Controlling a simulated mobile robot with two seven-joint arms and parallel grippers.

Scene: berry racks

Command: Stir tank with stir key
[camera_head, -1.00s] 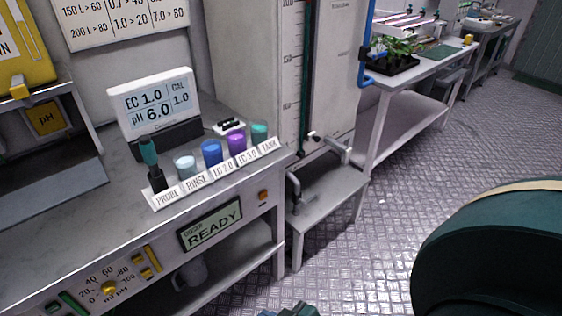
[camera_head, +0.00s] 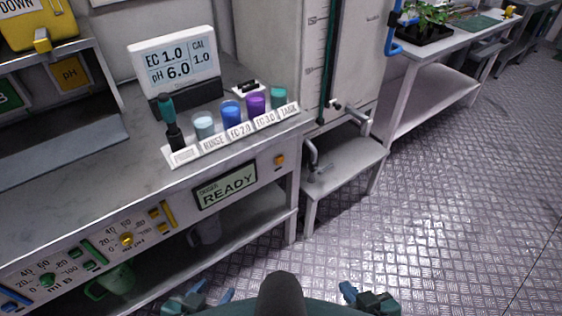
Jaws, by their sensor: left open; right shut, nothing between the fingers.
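The tank (camera_head: 345,50) is the tall pale vessel with a graduated dark green sight tube, behind the bench's right end. I cannot read a stir label on any control, so I cannot tell which is the stir key. An orange button (camera_head: 279,160) sits on the bench front, right of the doser display (camera_head: 225,186), which reads READY. My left gripper (camera_head: 213,292) is open and empty at the bottom edge, in front of the bench. My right gripper (camera_head: 350,290) is shut and empty at the bottom, over the floor right of the bench. Both are apart from the controls.
On the bench (camera_head: 75,185) stand a meter (camera_head: 173,62) showing EC 1.0 and pH 6.0, a probe (camera_head: 170,120) and several labelled cups. A low stand (camera_head: 345,170) with pipes is right of it. A plant table (camera_head: 440,65) is behind. The floor (camera_head: 450,215) is clear at right.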

